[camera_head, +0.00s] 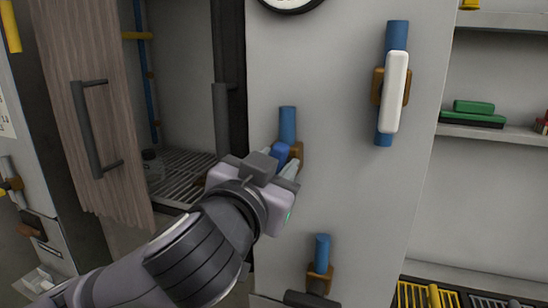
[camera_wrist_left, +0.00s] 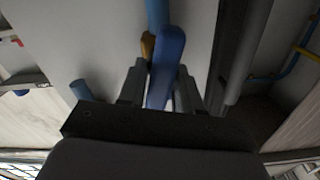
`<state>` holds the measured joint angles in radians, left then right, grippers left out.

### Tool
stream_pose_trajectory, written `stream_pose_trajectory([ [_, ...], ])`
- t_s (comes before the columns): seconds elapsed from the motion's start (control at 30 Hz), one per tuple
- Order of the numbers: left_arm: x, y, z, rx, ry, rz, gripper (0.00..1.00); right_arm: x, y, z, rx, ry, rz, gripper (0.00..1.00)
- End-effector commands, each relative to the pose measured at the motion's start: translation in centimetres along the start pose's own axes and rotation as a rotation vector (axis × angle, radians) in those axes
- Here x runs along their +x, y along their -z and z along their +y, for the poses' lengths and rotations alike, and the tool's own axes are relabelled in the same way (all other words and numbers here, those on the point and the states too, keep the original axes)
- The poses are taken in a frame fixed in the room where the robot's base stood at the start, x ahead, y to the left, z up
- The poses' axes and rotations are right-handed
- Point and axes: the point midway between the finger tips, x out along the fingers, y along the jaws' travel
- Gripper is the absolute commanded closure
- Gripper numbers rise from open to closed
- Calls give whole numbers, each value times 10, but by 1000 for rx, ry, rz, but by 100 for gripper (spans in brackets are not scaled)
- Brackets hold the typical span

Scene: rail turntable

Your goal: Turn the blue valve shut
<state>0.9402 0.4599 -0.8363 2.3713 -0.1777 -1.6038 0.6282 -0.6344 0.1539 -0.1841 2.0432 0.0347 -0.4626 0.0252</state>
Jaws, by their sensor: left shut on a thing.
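The blue valve handle (camera_wrist_left: 167,62) shows in the left wrist view between the two fingers of my left gripper (camera_wrist_left: 162,88), which is shut on it. In the head view only a small part of the blue handle (camera_head: 281,152) shows above my left gripper (camera_head: 286,165). The valve sits on a blue pipe (camera_head: 287,123) with a brown fitting (camera_head: 296,152) on the grey wall panel. My gripper and wrist hide most of the handle and the pipe below. My right gripper is not in view.
A white valve handle (camera_head: 395,92) sits on another blue pipe at the upper right. A lower blue pipe stub (camera_head: 322,250) has a brown fitting. A wooden door (camera_head: 92,110) stands at the left beside an open cabinet. A shelf (camera_head: 490,130) holds green blocks.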

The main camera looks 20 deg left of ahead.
Motion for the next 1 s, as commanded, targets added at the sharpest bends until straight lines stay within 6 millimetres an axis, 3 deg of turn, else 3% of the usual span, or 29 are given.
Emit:
stream_pose_trajectory([
  [0.1,0,3,0,111,-1,-2,97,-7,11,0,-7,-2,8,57],
  [0.6,0,3,4,589,0,-2,97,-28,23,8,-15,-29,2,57],
  [1.0,0,0,6,963,-1,-1,97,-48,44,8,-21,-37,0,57],
])
